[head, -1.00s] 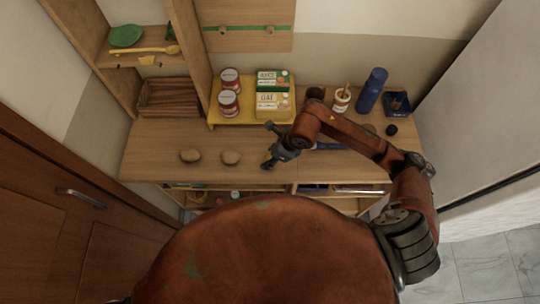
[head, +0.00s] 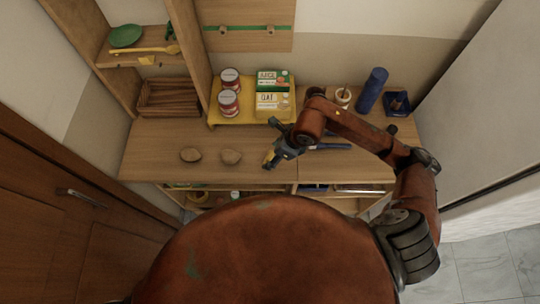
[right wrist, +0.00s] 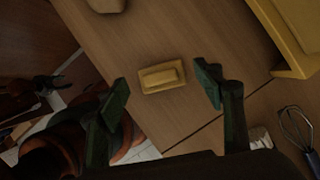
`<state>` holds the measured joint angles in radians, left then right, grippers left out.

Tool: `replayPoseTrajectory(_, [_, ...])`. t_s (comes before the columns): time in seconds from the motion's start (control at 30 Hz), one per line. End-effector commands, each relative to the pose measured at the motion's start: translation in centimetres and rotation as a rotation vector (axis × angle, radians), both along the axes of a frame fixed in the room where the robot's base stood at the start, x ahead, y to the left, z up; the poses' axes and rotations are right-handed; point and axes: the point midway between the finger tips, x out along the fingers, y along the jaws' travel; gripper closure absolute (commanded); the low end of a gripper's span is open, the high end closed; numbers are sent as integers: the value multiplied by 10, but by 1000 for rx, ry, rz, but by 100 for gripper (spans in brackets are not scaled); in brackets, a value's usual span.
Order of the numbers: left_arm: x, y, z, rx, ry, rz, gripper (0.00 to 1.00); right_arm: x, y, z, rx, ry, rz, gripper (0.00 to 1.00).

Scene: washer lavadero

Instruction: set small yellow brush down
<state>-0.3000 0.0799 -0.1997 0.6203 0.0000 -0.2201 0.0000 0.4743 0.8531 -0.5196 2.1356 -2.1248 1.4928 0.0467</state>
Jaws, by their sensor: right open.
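The small yellow brush (right wrist: 162,77) is a pale yellow block with a smaller raised block on top. In the right wrist view it lies on the wooden tabletop, apart from both fingertips. My right gripper (right wrist: 163,86) is open, with one dark finger to each side of the brush and visible gaps between. In the head view my right gripper (head: 271,144) is low over the front of the counter, and a bit of yellow shows beside its lower finger. My left gripper is in neither view.
Two brown rounded objects (head: 211,156) lie left of the gripper on the counter (head: 150,145). Behind stands a yellow stand (head: 248,118) with cans and cartons. A blue bottle (head: 372,90) is at the right rear. A whisk (right wrist: 298,130) shows in the wrist view.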

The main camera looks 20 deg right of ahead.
Motion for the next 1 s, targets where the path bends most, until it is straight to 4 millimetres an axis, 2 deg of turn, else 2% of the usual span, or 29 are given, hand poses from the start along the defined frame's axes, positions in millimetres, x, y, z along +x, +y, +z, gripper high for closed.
replayPoseTrajectory(0.2, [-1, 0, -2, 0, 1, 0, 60, -10, -15, 45, -1, -5, 0, 38])
replayPoseTrajectory(0.43, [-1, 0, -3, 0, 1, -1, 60, -19, -26, 76, 0, -2, -1, 38])
replayPoseTrajectory(0.6, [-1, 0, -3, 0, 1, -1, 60, -22, -28, 85, 0, 0, 0, 38])
replayPoseTrajectory(1.0, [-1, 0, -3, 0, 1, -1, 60, -22, -28, 85, 1, -1, 0, 38])
